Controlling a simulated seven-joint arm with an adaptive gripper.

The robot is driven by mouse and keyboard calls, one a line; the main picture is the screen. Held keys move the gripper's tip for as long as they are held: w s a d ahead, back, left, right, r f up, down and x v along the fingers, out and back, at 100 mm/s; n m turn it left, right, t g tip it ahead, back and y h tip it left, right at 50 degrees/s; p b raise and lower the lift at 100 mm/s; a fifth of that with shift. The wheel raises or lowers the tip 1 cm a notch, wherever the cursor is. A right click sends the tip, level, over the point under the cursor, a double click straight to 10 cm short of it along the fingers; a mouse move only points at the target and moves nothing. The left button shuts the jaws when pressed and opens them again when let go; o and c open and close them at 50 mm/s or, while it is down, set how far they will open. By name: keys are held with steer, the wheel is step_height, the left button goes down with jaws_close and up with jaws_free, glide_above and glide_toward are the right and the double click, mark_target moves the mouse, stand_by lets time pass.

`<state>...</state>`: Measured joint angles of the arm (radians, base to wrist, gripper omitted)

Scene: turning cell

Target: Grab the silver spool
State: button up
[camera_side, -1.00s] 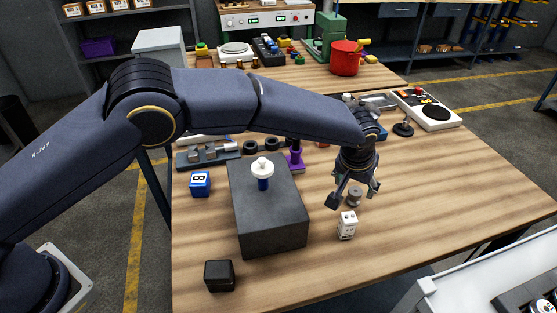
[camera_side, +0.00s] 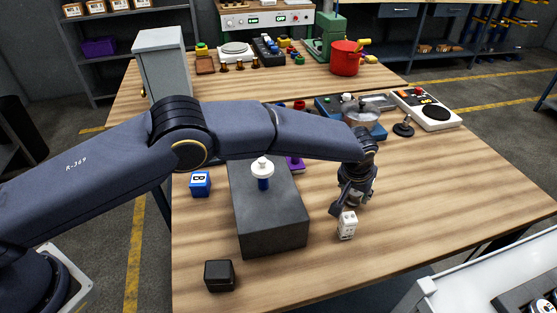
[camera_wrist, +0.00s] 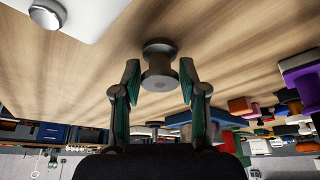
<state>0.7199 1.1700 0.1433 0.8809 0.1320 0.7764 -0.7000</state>
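The silver spool (camera_wrist: 159,66) stands on the wooden table. In the wrist view it lies between the two fingers of my gripper (camera_wrist: 160,82), near their tips. A narrow gap shows on each side, so my gripper is open around it and not clamped.
A dark grey block (camera_side: 268,215) bearing a white-topped blue piece (camera_side: 262,170) is to the left. A blue lettered cube (camera_side: 200,184) and a black cube (camera_side: 219,275) are farther left.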

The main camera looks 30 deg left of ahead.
steer(key=c, duration=0.7)
jaws_close()
steer(key=shift+r, duration=0.2)
